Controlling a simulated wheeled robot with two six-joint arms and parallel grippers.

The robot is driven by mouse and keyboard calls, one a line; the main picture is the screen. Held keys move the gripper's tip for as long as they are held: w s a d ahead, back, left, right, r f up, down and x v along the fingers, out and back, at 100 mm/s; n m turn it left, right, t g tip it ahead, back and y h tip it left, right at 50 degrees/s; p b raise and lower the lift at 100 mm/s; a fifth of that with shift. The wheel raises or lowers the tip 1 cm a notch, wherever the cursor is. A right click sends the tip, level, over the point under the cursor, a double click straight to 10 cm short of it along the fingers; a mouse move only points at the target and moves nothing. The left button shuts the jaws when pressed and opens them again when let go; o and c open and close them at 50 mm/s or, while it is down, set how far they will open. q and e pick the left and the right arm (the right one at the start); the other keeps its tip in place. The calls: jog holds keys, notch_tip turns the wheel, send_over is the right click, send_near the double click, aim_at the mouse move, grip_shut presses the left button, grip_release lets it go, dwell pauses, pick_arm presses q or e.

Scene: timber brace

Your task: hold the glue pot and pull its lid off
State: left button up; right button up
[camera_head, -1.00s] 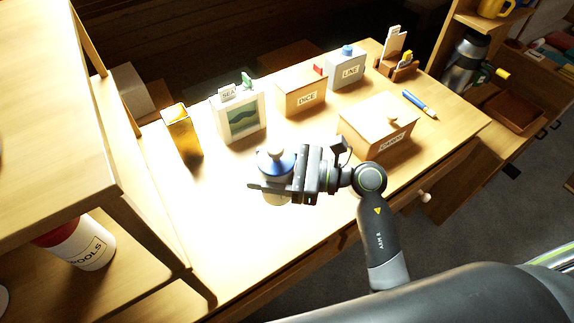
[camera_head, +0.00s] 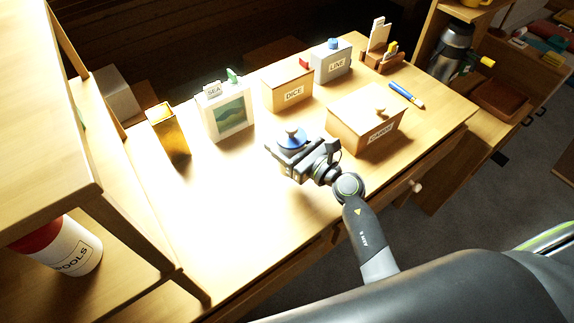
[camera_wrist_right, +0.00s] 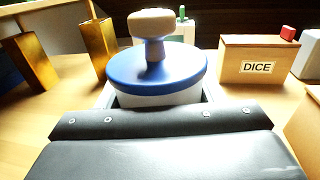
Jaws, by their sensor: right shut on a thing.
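The glue pot is a white pot (camera_wrist_right: 160,98) with a blue lid (camera_wrist_right: 125,74) and a pale rounded knob on top. In the head view its blue lid (camera_head: 293,140) shows just above my right gripper (camera_head: 282,153). My right gripper is shut around the pot's body below the lid, with a finger at each side in the right wrist view (camera_wrist_right: 158,100). The lid sits on the pot, which looks upright. Most of the pot's body is hidden by the gripper, and I cannot tell whether its base touches the table. My left gripper is not in view.
A lidded wooden box (camera_head: 366,122) is close on the right. The table (camera_head: 225,215) is clear at front left.

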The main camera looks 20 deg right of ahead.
notch_tip(320, 180, down, 6)
jog(key=shift+r+b, duration=0.15)
jog(key=shift+b, duration=0.85)
jog(key=shift+f, duration=0.2)
jog(key=o, duration=1.4)
jog(key=shift+c, duration=0.2)
jog(key=shift+r, duration=0.1)
